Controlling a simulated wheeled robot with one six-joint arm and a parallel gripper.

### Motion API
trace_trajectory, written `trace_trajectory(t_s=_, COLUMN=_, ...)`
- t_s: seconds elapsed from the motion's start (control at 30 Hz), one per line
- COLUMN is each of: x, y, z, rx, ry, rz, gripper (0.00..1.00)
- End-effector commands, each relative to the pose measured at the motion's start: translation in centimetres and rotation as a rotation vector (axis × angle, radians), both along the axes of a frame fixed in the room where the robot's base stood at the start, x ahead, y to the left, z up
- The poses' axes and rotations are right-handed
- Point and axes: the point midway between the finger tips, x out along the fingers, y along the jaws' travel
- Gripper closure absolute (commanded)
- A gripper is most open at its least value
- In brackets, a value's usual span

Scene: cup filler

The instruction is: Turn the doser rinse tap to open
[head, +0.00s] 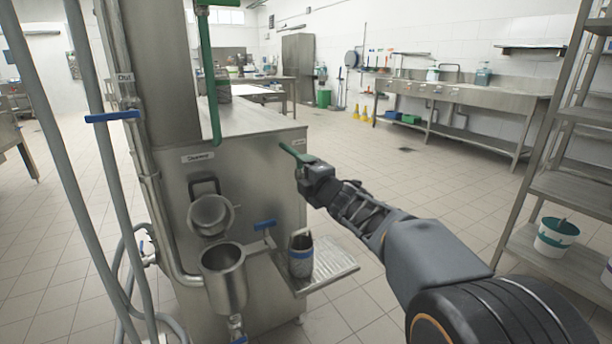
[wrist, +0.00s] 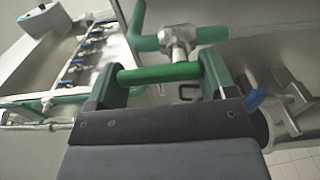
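My gripper (head: 296,158) is at the top right of the steel machine's front in the head view, by its upper corner. In the wrist view its two green fingers (wrist: 160,85) stand wide apart. A bright green bar (wrist: 160,73) crosses the gap between them, in front of a metal valve body (wrist: 180,42); I cannot tell whether the fingers touch it. A blue-handled tap (head: 264,225) sits low on the machine, below and left of my gripper. A blue lever also shows at right in the wrist view (wrist: 255,100). I cannot read which tap is the doser rinse tap.
The steel machine (head: 240,170) carries a round metal pot (head: 223,275) and a drip tray (head: 335,262) with a dark cup (head: 300,256). A green pipe (head: 210,80) hangs above. Another blue lever (head: 112,117) is at left. A steel rack (head: 560,190) stands right; tiled floor lies between.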

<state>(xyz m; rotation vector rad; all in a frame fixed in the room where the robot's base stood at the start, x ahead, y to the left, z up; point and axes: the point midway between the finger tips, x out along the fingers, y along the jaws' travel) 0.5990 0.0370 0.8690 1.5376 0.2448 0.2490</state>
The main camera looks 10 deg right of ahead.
Motion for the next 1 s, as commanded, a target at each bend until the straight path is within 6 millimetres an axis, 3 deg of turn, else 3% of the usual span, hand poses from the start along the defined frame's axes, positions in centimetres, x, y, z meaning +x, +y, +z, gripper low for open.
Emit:
trace_trajectory(t_s=0.23, x=0.0, y=0.0, z=0.0, rx=0.003, ry=0.001, rz=0.0, gripper=0.0)
trace_trajectory(t_s=0.57, x=-0.7, y=-0.3, z=0.1, rx=0.004, ry=0.0, rz=-0.002, gripper=0.0)
trace_trajectory(t_s=1.0, x=-8.6, y=-2.8, z=0.3, rx=0.003, ry=0.0, rz=-0.003, gripper=0.0)
